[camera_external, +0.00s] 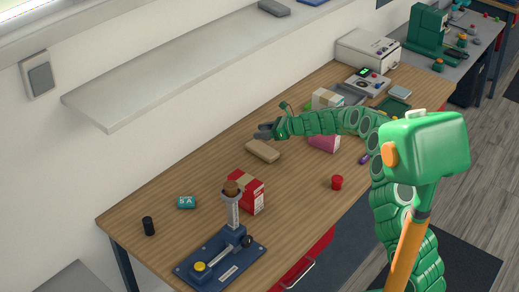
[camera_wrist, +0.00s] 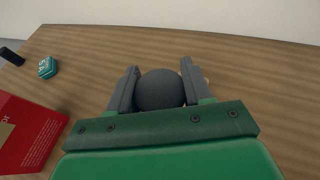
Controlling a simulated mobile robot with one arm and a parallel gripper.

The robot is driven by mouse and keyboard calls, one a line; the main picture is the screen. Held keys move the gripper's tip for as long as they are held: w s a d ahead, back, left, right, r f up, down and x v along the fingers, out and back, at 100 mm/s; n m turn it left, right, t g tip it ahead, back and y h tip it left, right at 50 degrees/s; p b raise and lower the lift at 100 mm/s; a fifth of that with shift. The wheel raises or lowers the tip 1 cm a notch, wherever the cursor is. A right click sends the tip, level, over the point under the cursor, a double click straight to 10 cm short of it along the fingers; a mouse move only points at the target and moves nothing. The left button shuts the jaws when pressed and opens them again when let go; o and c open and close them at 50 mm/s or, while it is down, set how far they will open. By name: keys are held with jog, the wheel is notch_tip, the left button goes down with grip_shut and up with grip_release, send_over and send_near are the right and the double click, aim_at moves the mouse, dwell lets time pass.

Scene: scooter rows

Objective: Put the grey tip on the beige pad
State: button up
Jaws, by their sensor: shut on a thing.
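The beige pad (camera_external: 262,151) lies on the wooden table in the external view, near the middle. My gripper (camera_external: 264,132) is just above and behind the pad in that picture; its exact height over the table is hard to tell. In the wrist view my gripper (camera_wrist: 158,88) is shut on the grey tip (camera_wrist: 160,90), a dark rounded piece between the two fingers. The tip's lower part is hidden by the gripper body.
A red box (camera_external: 246,191) and a blue stand (camera_external: 222,258) are at the table's near end. A teal box (camera_external: 187,202), a black cylinder (camera_external: 148,226) and a red cup (camera_external: 337,183) stand apart. A shelf (camera_external: 180,80) is on the wall.

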send_over(259, 147)
jog(key=shift+f, duration=2.05)
jog(key=shift+s+f, duration=0.1)
jog(key=shift+f, duration=1.25)
jog(key=shift+f, duration=0.1)
jog(key=o, duration=1)
jog(key=shift+o, duration=0.2)
jog(key=shift+v, duration=0.85)
jog(key=v, duration=1)
jog(key=shift+d, duration=0.15)
jog(key=shift+s, duration=0.1)
